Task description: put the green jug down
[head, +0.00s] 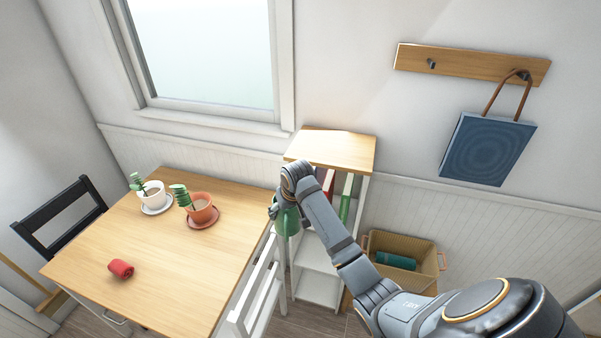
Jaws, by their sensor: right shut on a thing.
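The green jug (288,222) hangs at my right gripper (276,207), beside the right edge of the wooden table (150,245). My right gripper is shut on the jug, and the gripper and wrist hide its upper part. The jug is above the white chair and apart from the tabletop as far as I can tell. My left gripper is not in view.
On the table stand a white potted plant (153,198), a terracotta potted plant (202,210) and a red rolled cloth (121,269). The table's middle is clear. A white chair (262,285), a shelf (330,147) and a basket (425,260) stand to the right.

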